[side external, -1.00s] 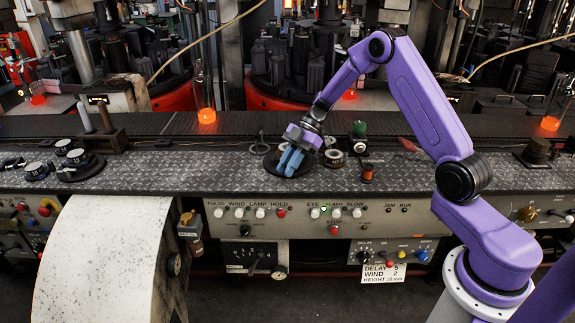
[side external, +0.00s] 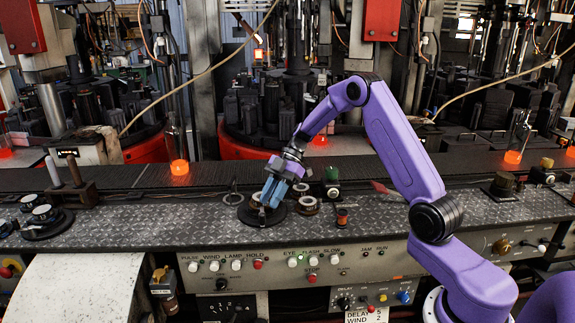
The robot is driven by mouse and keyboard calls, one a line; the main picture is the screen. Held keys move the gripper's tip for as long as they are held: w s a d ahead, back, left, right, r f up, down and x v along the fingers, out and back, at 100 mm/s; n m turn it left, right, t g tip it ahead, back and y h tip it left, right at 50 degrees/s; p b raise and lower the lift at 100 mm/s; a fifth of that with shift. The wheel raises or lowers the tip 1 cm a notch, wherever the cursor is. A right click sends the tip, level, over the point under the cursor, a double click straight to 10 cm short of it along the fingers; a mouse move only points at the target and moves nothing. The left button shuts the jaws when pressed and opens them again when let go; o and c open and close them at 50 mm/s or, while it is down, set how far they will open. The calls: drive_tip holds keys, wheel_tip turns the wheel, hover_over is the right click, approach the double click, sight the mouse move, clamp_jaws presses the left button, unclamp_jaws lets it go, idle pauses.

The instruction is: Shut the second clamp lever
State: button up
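My gripper (side external: 271,199) has blue fingers and points down over a dark round plate (side external: 248,218) on the bench. The fingers cover much of the plate and whatever stands on it. I cannot tell whether they are parted, or touch or hold anything. No clamp lever can be made out clearly; one at the fingers would be hidden or too small to tell. Another dark round base (side external: 58,222) at the far left carries light-topped round parts (side external: 44,212).
A metal ring (side external: 233,198) lies left of my gripper. Light round pieces (side external: 307,205), a green-topped part (side external: 332,175) and a small orange-banded part (side external: 342,216) stand to its right. A glowing orange bottle (side external: 179,168) stands behind. The patterned bench top (side external: 160,222) is clear further left.

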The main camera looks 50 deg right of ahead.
drive_tip(key=v, duration=1.1)
drive_tip(key=shift+d+r, duration=0.25)
drive_tip(key=shift+a, duration=0.15)
drive_tip(key=w+a+r+t+y, duration=0.1)
drive_tip(key=w+a+r+t, duration=0.15)
drive_tip(key=a, duration=0.35)
drive_tip(key=w+a+r+t, duration=0.2)
drive_tip(key=w+a, duration=0.1)
drive_tip(key=a, duration=0.2)
drive_tip(key=s+a+r+m+t+h, duration=0.1)
drive_tip(key=s+a+r+m+t, duration=0.15)
drive_tip(key=a, duration=0.45)
drive_tip(key=s+a+r+m+t+h, duration=0.1)
drive_tip(key=a+r+t, duration=0.3)
drive_tip(key=a, duration=0.3)
drive_tip(key=s+d+f+g+h, duration=0.2)
drive_tip(key=s+f+g, duration=0.1)
drive_tip(key=s, duration=1)
drive_tip(key=s+d+f+m+g+h, duration=0.1)
drive_tip(key=s+d+f+g+h, duration=0.2)
drive_tip(key=s, duration=0.9)
drive_tip(key=s+d+f+m+g+h, duration=0.1)
drive_tip(key=s+f+g, duration=0.3)
drive_tip(key=s, duration=0.9)
wheel_tip(320, 180, down, 3)
drive_tip(key=shift+s+d+f+g+h, duration=0.3)
drive_tip(key=shift+d+h, duration=0.35)
drive_tip(key=shift+h, duration=0.15)
